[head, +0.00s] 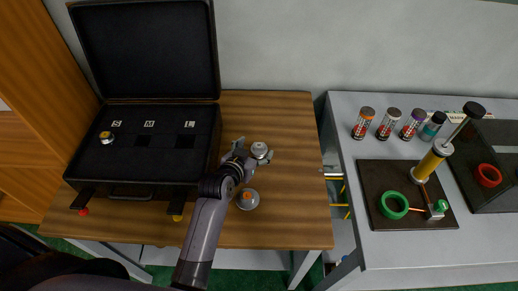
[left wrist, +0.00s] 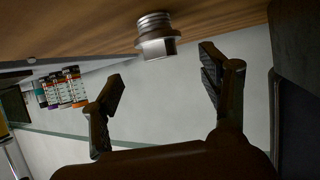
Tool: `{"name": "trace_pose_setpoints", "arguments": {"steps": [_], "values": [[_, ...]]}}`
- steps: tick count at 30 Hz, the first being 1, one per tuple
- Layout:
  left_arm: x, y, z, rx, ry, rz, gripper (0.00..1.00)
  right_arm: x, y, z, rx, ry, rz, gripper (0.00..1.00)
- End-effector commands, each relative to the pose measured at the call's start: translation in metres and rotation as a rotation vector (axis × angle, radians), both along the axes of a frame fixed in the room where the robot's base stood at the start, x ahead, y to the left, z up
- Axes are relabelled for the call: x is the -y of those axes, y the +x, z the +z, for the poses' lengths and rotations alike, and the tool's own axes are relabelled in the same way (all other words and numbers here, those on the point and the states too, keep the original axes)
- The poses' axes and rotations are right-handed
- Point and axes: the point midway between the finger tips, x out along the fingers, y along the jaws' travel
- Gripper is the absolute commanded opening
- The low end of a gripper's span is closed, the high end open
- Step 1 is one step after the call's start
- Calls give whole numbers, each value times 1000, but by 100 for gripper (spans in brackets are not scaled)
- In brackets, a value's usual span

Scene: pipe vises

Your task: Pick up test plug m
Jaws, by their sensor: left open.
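A silver, threaded plug (head: 259,148) sits on the wooden table, close to my open left gripper (head: 253,153). In the left wrist view the same metal plug (left wrist: 155,37) appears beyond and between the spread fingertips (left wrist: 161,70), with nothing gripped. A second plug (head: 247,200), a grey disc with an orange centre, lies nearer on the table, beside my left arm. A yellowish plug (head: 106,137) sits in the case by the S label. No letter is readable on the loose plugs, so I cannot tell which is m. My right gripper is not in view.
The open black case (head: 150,175) stands left of the gripper, with S, M and L labels; the M and L slots look empty. A white bench (head: 390,250) at right holds several capped bottles, a yellow pump and green and red rings. Table right of the plugs is clear.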

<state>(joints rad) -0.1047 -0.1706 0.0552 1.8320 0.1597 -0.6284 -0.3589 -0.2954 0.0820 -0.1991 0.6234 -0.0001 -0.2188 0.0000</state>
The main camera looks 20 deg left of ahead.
Motion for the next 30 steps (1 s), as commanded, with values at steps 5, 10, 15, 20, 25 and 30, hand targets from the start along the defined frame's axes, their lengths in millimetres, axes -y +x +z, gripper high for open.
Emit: {"name": "trace_pose_setpoints", "arguments": {"steps": [5, 10, 15, 20, 25, 30], "values": [[0, 15, -9, 0, -1, 0, 70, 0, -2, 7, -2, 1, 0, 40], [1, 33, -20, 0, -1, 0, 70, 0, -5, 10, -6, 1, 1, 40], [2, 42, -26, 1, -1, 2, 70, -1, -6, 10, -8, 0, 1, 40], [2, 42, -27, 0, 0, 1, 70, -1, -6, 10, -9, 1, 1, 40], [2, 42, -27, 0, 0, 1, 64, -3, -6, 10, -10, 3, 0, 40], [2, 42, -26, 0, 0, 1, 52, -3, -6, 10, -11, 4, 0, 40]]}}
